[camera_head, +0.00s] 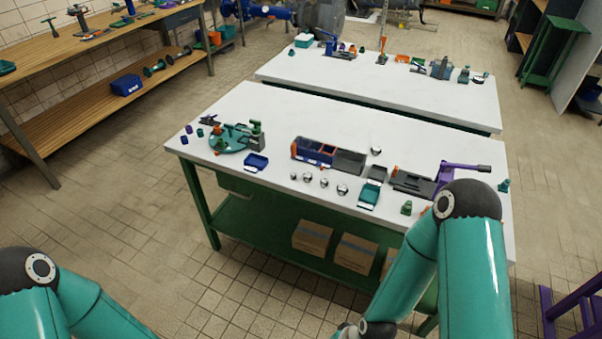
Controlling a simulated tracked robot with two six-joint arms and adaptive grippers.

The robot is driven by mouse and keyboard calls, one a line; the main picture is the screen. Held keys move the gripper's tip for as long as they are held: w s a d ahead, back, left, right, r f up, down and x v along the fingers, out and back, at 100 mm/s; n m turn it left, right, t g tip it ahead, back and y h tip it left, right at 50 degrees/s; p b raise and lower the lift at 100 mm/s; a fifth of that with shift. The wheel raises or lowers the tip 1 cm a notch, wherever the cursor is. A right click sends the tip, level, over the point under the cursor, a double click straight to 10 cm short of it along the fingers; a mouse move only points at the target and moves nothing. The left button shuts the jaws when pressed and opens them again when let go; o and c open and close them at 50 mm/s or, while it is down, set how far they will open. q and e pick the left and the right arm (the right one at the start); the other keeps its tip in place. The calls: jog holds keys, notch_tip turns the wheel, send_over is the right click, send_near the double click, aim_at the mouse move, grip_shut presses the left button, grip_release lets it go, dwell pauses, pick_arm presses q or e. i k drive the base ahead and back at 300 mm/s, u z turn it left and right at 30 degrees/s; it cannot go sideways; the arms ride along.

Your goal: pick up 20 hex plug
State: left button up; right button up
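I cannot tell which small part is the 20 hex plug; the pieces on the near white table (330,119) are too small to read. Several shiny silver round pieces stand in a loose row near its front edge, one of them here (324,182). Another silver piece (376,150) lies farther back. Small purple pieces (184,140) sit at the left end.
The near table also holds a green round fixture (229,138), a blue tray (256,162), a divided bin (313,152), a teal tray (369,194) and a purple lever tool (460,168). A second white table (340,68) stands behind. Tiled floor lies clear in front.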

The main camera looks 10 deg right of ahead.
aim_at(307, 177)
jog(key=i, duration=0.9)
jog(key=z, duration=0.05)
